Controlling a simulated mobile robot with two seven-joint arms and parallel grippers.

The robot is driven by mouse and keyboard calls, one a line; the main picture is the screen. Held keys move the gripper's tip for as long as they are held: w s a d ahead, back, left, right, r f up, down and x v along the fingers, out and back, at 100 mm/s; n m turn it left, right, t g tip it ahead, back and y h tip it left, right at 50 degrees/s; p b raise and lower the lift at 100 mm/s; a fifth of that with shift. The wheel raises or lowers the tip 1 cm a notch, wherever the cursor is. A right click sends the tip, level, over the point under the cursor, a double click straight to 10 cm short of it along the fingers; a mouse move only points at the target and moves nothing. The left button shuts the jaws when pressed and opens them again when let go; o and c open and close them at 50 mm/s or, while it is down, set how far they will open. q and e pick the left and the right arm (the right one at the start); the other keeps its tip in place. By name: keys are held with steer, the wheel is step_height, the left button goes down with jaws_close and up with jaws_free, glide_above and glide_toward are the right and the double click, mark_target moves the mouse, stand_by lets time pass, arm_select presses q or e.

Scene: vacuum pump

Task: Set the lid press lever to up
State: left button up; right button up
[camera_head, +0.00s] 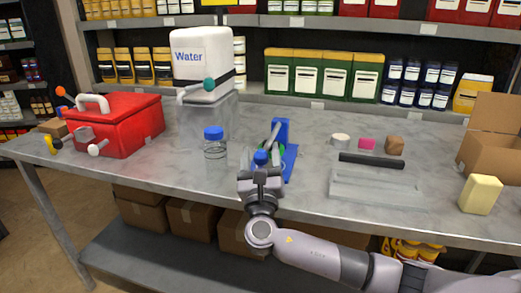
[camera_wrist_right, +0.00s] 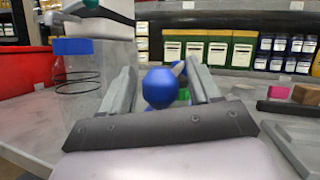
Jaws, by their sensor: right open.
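The lid press (camera_head: 282,143) is a blue stand on the table, with a grey lever and a blue knob (camera_head: 260,158) at the lever's end. The lever slopes down from the stand toward me. My right gripper (camera_head: 261,172) is open just in front of the knob. In the right wrist view the blue knob (camera_wrist_right: 159,88) shows between the two open fingers (camera_wrist_right: 163,90), with space on both sides. Part of the press behind the knob is hidden by it and my gripper. My left gripper is not in view.
A clear jar with a blue lid (camera_head: 214,148) stands left of the press. A water container (camera_head: 203,65) on a clear stand and a red box (camera_head: 118,122) are further left. A grey device with a black bar (camera_head: 371,180) and a yellow block (camera_head: 480,194) lie right.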

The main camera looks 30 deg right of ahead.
steer(key=shift+w+d+r, duration=0.25)
steer(key=shift+w+d, duration=0.1)
steer(key=shift+w, duration=0.2)
